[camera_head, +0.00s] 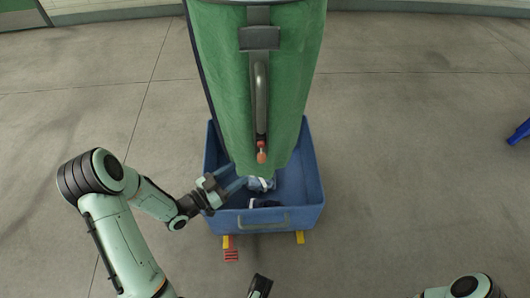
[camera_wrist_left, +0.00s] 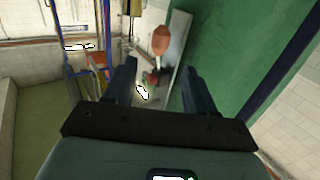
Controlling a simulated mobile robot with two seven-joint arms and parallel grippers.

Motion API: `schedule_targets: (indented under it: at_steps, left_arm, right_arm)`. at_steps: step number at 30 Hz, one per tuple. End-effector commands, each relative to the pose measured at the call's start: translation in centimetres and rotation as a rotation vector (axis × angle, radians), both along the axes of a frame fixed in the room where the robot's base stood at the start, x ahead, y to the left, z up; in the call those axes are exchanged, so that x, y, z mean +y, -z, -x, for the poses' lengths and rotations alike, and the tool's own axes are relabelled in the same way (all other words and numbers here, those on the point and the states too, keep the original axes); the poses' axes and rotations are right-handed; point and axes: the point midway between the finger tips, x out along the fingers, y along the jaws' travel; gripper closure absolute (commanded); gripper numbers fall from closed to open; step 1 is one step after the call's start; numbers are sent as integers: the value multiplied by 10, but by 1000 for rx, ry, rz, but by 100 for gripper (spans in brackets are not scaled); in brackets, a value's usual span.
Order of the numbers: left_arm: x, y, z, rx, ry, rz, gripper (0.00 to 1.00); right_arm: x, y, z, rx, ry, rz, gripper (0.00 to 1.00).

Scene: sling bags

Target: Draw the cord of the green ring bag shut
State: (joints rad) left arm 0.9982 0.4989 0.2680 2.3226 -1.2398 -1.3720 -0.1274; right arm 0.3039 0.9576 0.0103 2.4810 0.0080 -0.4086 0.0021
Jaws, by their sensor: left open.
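The green bag (camera_head: 230,75) hangs large and upright in the head view. A dark buckle (camera_head: 260,38) and a grey strap or cord loop (camera_head: 260,90) run down its front. An orange bead (camera_head: 261,156) with a red piece above it hangs at the lower end. My left gripper (camera_head: 238,177) is open and empty, just left of and below the bead. In the left wrist view the orange bead (camera_wrist_left: 161,40) shows ahead, between and beyond the open fingers, apart from them. The green bag (camera_wrist_left: 235,50) is on the right there. The bag's mouth is not visible.
A blue bin (camera_head: 312,185) stands under the bag, with white and dark items (camera_head: 262,184) inside. A dark piece, perhaps my right gripper, shows at the bottom edge.

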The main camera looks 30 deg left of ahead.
Motion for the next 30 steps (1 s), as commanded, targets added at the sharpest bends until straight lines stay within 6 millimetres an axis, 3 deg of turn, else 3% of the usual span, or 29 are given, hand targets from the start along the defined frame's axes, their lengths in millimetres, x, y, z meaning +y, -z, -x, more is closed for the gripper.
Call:
schedule_targets:
  at_steps: [9, 15, 28, 29, 30]
  left_arm:
    - [-27, 0, -64, -1, 3, 2, 45]
    - [-38, 0, -90, 0, 2, 1, 45]
    - [-42, 0, -101, 2, -1, 1, 45]
    - [-42, 0, -101, 2, -1, 1, 48]
    - [-42, 0, -101, 2, 0, 1, 61]
  right_arm:
    - [0, 0, -1, -2, 1, 1, 54]
    - [0, 1, -1, -3, 1, 0, 54]
    - [0, 1, -1, -3, 1, 0, 54]
    - [0, 1, -1, -3, 1, 0, 54]
    - [0, 1, -1, -3, 1, 0, 54]
